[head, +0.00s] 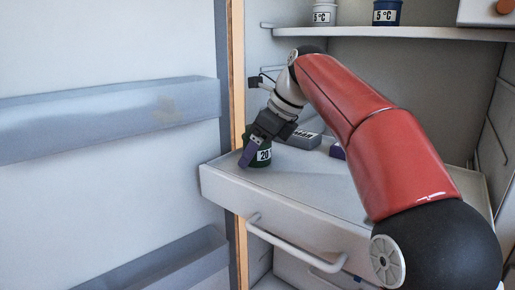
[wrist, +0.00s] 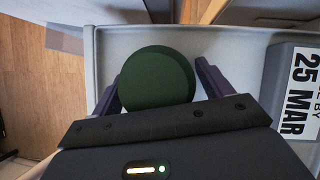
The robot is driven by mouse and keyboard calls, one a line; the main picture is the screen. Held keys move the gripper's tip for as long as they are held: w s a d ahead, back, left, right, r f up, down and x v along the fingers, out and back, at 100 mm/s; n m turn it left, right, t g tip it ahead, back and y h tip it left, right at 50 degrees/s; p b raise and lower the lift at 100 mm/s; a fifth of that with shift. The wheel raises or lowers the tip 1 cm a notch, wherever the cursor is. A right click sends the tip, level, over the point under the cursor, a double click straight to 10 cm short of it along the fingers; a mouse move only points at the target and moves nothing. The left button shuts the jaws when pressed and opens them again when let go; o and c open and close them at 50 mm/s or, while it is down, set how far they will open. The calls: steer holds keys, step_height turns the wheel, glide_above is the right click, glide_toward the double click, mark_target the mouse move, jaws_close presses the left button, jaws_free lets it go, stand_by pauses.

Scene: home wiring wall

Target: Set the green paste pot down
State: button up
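The green paste pot (head: 258,158) is dark green with a white label reading 20. It is low over or on the white drawer-like surface, near its left front corner. I cannot tell whether its base touches. My gripper (head: 256,155) reaches down at a tilt, a purple finger in front of the pot. In the wrist view the pot's round top (wrist: 156,78) lies between the two fingers of my gripper (wrist: 160,75).
A grey box (wrist: 296,95) labelled 25 MAR lies to the pot's right; it also shows in the head view (head: 302,139). A purple item (head: 337,151) is partly behind my arm. A white pot (head: 324,14) and a blue pot (head: 387,12) stand on the upper shelf (head: 400,32). The door (head: 110,45) is at left.

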steer(key=shift+d+r, duration=0.1)
steer(key=shift+r, duration=0.25)
steer(key=p+v, duration=0.5)
steer(key=v, duration=0.6)
steer(key=shift+d+r, duration=0.15)
steer(key=shift+r, duration=0.1)
steer(key=shift+s, duration=0.1)
